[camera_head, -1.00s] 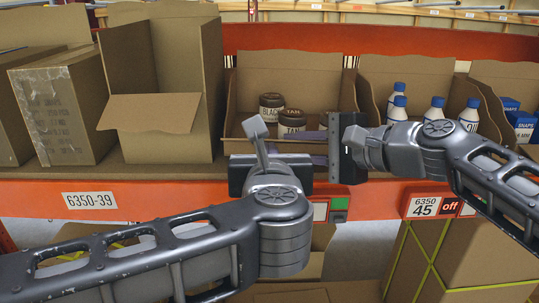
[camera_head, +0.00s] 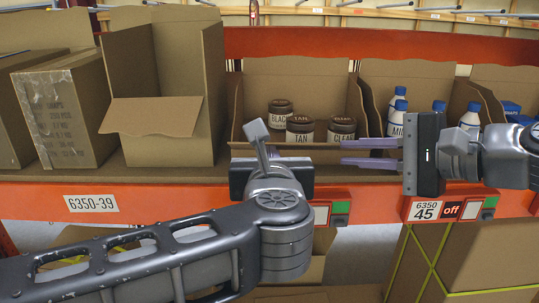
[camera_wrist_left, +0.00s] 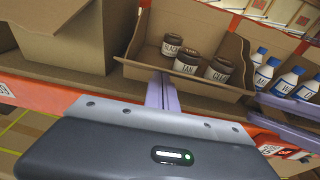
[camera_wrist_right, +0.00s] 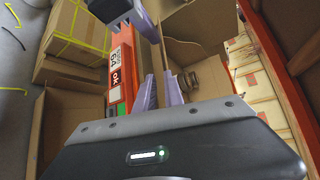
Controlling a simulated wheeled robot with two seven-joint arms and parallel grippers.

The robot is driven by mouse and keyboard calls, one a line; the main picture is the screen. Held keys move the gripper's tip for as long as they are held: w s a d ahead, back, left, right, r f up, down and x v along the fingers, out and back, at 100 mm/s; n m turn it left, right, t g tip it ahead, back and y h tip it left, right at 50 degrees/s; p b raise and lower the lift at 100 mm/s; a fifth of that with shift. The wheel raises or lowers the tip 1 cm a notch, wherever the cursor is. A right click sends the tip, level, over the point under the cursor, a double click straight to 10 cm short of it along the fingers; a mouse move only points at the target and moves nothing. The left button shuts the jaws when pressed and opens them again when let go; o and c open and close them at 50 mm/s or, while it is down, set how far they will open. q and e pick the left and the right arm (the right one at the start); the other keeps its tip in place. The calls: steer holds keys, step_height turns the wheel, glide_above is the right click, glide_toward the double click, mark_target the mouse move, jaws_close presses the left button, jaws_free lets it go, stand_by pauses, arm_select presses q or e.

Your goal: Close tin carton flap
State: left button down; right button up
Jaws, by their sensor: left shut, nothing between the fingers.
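The tin carton (camera_head: 290,75) is an open brown display carton on the orange shelf. Its back panel stands upright and its top is open. Brown tins stand in it: a BLACK tin (camera_head: 281,108), a TAN tin (camera_head: 300,130) and a CLEAR tin (camera_head: 342,129). It also shows in the left wrist view (camera_wrist_left: 190,82). My left gripper (camera_wrist_left: 160,92) is shut and empty, its purple fingers at the carton's front edge; the head view hides its fingertips. My right gripper (camera_head: 345,152) is open and empty, fingers pointing left near the carton's front right corner.
A taller empty carton (camera_head: 150,118) with a front flap stands left of the tin carton. A taped box (camera_head: 65,115) is further left. A carton with white bottles (camera_head: 398,105) stands to the right, behind my right gripper. The shelf's orange front edge (camera_head: 150,200) runs below.

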steer(key=shift+s+d+r, duration=0.1)
stand_by(0.3)
steer(key=a+f+g, duration=0.1)
steer(key=f, duration=0.3)
steer(key=a+f+g, duration=0.1)
steer(key=f, duration=0.3)
steer(key=a+f+g+h, duration=0.1)
steer(key=f, duration=0.3)
steer(key=shift+w+a+n, duration=0.25)
steer(key=shift+w+n, duration=0.15)
steer(key=s+a+f+n+g+h, duration=0.1)
steer(key=s+f+n+g+h, duration=0.1)
steer(key=f, duration=1.8)
steer(key=s+f+n+g+h, duration=0.2)
steer(key=f+g+h, duration=0.1)
steer(key=f, duration=1.7)
steer(key=s+a+f+n+g, duration=0.1)
steer(key=s+f+n, duration=0.4)
steer(key=s+f, duration=1.1)
steer(key=shift+s+a+f+h, duration=0.2)
steer(key=shift+a+f+h, duration=0.2)
steer(key=shift+a+f, duration=0.1)
